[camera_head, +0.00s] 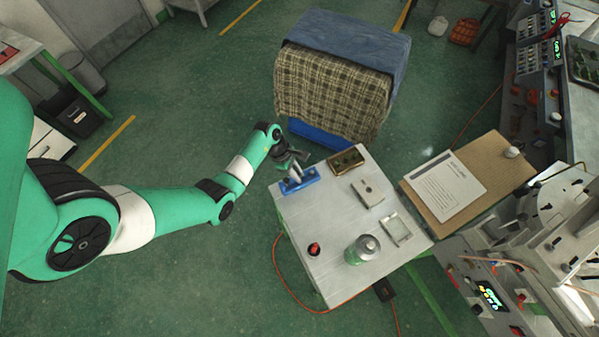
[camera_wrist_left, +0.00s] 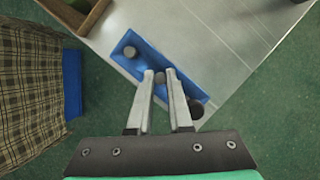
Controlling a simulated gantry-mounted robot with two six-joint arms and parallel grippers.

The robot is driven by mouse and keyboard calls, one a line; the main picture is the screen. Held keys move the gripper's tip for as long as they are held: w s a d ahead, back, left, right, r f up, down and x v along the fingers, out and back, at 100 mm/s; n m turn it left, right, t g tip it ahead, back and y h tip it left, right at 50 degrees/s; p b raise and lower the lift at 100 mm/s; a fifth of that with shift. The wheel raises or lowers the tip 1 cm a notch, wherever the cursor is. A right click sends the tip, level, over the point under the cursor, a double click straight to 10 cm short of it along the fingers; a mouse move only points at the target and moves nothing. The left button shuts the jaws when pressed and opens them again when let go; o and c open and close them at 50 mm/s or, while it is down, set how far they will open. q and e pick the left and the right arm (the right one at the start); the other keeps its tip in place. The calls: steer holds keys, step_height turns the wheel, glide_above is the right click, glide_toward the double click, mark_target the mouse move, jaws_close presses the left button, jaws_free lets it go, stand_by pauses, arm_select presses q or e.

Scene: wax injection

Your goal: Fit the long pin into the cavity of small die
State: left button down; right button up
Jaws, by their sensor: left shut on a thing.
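My left gripper (camera_head: 290,168) is over the blue holder (camera_head: 299,181) at the table's upper left corner. In the left wrist view, my left gripper's fingertips (camera_wrist_left: 160,74) are close together on a small grey round-ended piece (camera_wrist_left: 160,78), which looks like the pin. Its length is hidden, and I cannot tell whether it is still in the blue holder (camera_wrist_left: 153,62). A grey block with a small hole (camera_head: 368,190), perhaps the small die, lies flat on the table to the right. My right gripper is in neither view.
A brown tray (camera_head: 346,161) sits behind the grey block. A pale rectangular frame (camera_head: 396,229), a metal can (camera_head: 362,250) and a red button (camera_head: 314,249) are also on the white table (camera_head: 330,220). A cloth-covered box (camera_head: 335,90) stands behind the table.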

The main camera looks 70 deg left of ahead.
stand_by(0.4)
arm_select(q)
steer(key=shift+r, duration=0.6)
steer(key=r, duration=0.1)
steer(key=r+p, duration=0.1)
steer(key=r, duration=0.1)
steer(key=shift+s+d+r+p, duration=0.15)
steer(key=shift+d+p, duration=0.15)
steer(key=shift+p, duration=0.1)
steer(key=s+d+r+p, duration=0.1)
steer(key=s+d+r, duration=0.2)
steer(key=d, duration=0.3)
steer(key=s+d+r+p, duration=0.1)
steer(key=s+d+r, duration=0.1)
steer(key=d+r, duration=0.3)
steer(key=shift+s+d+r+p, duration=0.2)
steer(key=shift+s+d+p, duration=0.2)
steer(key=shift+d, duration=0.1)
